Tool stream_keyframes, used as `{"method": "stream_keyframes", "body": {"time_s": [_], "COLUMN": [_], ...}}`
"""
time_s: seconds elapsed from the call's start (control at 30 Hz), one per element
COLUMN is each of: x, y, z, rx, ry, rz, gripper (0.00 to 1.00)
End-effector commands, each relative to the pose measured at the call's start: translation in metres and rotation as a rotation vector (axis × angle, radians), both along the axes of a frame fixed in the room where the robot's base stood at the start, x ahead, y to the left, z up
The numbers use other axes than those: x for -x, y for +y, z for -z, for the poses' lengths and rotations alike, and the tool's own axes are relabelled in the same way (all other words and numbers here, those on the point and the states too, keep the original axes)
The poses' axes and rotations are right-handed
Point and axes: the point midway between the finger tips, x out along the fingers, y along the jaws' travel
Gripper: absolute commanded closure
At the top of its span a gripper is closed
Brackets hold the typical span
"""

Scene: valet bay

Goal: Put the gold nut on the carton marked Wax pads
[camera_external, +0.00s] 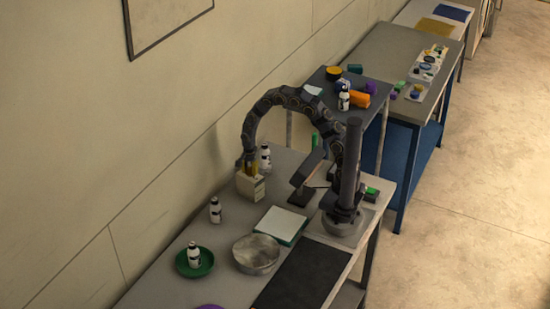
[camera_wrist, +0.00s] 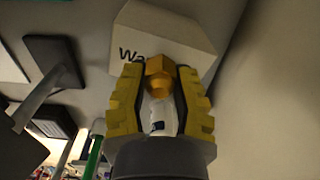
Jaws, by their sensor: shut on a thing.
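The gold nut (camera_wrist: 158,77) is between the yellow fingertips of my gripper (camera_wrist: 159,85) in the wrist view. My gripper is shut on it. The carton (camera_wrist: 172,38) is pale, with dark lettering starting "Wa"; the nut and fingers cover the rest of the word. In the external view the carton (camera_external: 250,190) stands on the grey table near the wall. My gripper (camera_external: 247,168) points down right at its top. The nut cannot be made out there, and I cannot tell whether it touches the carton.
A white bottle (camera_external: 265,157) stands close behind the carton, and another bottle (camera_external: 215,210) nearer the front. A green plate (camera_external: 194,262) holding a bottle, a round metal pan (camera_external: 256,254) and a white-topped green box (camera_external: 280,225) are also on the table.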

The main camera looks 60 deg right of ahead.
Motion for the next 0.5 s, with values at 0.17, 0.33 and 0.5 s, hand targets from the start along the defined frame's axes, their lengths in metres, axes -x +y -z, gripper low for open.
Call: {"method": "stream_keyframes", "body": {"time_s": [0.17, 0.33, 0.5], "x": [-0.0002, 0.0001, -0.0001], "y": [0.0000, -0.0001, -0.0001], "z": [0.0008, 0.0040, 0.0039], "rx": [0.000, 0.000, 0.000], "ry": [-0.001, 0.000, -0.001], "rz": [0.000, 0.000, 0.000], "gripper": [1.00, 1.00, 0.51]}}
